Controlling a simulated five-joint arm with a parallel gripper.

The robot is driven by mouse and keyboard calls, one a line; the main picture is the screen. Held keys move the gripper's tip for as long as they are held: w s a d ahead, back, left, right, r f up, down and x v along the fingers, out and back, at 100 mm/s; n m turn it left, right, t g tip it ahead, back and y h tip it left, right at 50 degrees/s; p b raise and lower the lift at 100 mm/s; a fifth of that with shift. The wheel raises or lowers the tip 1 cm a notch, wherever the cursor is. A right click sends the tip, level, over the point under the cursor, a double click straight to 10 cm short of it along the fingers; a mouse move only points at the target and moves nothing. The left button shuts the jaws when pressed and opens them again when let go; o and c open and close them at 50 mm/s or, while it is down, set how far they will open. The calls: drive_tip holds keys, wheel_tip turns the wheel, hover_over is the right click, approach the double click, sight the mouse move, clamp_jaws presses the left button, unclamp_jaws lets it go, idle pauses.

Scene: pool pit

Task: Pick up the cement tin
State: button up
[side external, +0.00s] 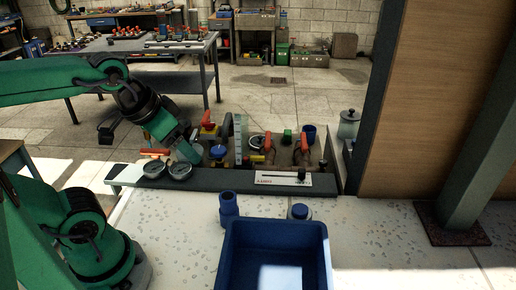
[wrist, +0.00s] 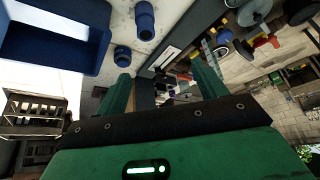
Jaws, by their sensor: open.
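I cannot identify the cement tin for certain. A small round blue piece with a paler top (side external: 300,211) stands on the speckled ledge behind the blue bin, and a dark blue cylinder (side external: 310,132) stands among the fittings in the pit. Either could be it, but no label is readable. My gripper (side external: 188,153) hangs over the left end of the pit in the side view, beside two round gauges. Its green fingers (wrist: 164,86) are apart in the wrist view, with nothing held between them. The small round blue piece (wrist: 122,56) shows left of them.
An empty-looking blue bin (side external: 225,265) sits at the front, with a blue pipe fitting (side external: 228,204) behind it. Red-handled valves (side external: 270,147) crowd the pit. A dark post and wood panel (side external: 430,95) block the right. The ledge at right front (side external: 390,235) is clear.

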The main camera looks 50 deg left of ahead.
drive_tip(key=shift+o, duration=0.9)
drive_tip(key=shift+w, duration=0.1)
